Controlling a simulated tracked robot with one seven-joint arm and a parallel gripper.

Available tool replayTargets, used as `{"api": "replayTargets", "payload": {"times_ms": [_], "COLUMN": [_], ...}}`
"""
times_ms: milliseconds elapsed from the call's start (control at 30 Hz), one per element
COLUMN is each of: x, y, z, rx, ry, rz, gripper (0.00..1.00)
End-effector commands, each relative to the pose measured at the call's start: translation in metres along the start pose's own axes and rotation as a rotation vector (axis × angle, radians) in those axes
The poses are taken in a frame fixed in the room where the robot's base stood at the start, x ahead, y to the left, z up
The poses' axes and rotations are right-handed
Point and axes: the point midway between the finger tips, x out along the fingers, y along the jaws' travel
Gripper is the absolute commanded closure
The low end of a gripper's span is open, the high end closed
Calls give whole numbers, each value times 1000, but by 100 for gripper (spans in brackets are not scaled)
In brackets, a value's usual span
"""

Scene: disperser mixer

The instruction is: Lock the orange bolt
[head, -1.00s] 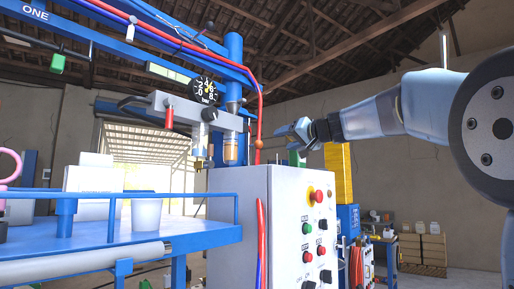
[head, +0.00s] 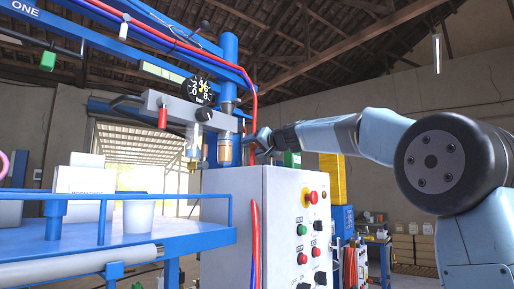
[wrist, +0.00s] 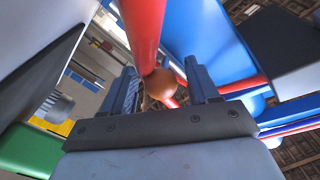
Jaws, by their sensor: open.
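An orange-brown round knob (wrist: 161,84), which looks like the orange bolt's end, shows in the wrist view beside a thick red hose (wrist: 143,30). It lies between and just beyond the two fingertips of my gripper (wrist: 160,88). The fingers are open, one on each side, and I see no contact. In the head view my gripper (head: 264,141) reaches left to the blue column, above the grey control cabinet. There it covers the place of the knob, so the bolt cannot be made out.
The control cabinet (head: 270,215) with buttons and a red emergency stop stands below my gripper. The blue column (head: 228,75), red hose and pressure gauge (head: 201,91) are close on its left. A blue table (head: 120,240) with a white cup (head: 138,215) is at left.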

Motion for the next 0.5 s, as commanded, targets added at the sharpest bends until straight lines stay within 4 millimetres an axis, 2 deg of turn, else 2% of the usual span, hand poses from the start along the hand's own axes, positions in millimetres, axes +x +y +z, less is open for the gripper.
{"api": "replayTargets", "payload": {"times_ms": [367,500], "x": [4,4], "y": [0,0], "z": [0,0], "rx": [1,0], "ry": [1,1], "rz": [0,0], "gripper": [41,55]}}
